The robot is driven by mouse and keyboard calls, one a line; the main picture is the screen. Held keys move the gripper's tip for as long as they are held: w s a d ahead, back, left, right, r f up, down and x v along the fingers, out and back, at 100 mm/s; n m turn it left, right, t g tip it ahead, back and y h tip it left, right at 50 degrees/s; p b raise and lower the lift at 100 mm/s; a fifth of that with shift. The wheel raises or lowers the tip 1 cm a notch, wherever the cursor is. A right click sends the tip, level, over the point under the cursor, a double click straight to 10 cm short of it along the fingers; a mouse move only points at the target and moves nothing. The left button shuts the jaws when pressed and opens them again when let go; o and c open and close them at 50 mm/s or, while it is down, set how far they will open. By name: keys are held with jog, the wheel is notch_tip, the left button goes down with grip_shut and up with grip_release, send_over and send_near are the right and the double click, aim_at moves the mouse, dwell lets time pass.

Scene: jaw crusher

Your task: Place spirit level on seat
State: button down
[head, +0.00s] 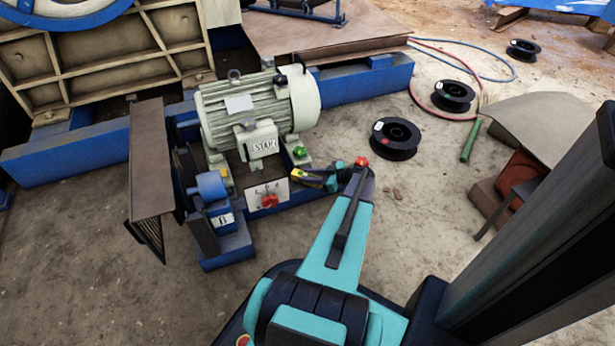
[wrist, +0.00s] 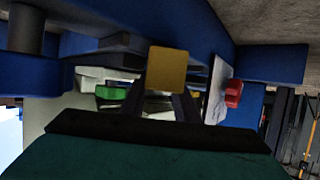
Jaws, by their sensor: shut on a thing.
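My gripper (head: 312,178) is beside the motor's right foot, low above the blue base frame. It is shut on a small yellow block, which I take to be the spirit level (head: 297,172). In the wrist view the yellow block (wrist: 167,67) sits between the dark fingertips (wrist: 166,97), one flat face toward the camera. The pale green motor (head: 262,105) stands on the frame. A green piece (head: 300,152) is on its near right foot and a yellow piece (head: 224,174) by its left foot. I cannot tell which surface is the seat.
A white plate with a red knob (head: 269,201) faces outward left of my gripper; its knob (wrist: 233,94) shows close by in the wrist view. A brown belt guard (head: 152,160) stands left. Black reels (head: 396,138) and a hose lie right. The front floor is clear.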

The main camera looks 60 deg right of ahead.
jog(key=shift+f, duration=0.25)
jog(key=c, duration=1.3)
grip_release()
jog(key=p+v, duration=0.3)
jog(key=v, duration=1)
jog(key=shift+s+r+p, duration=0.2)
jog(key=shift+s+p, duration=0.15)
jog(key=shift+s, duration=0.1)
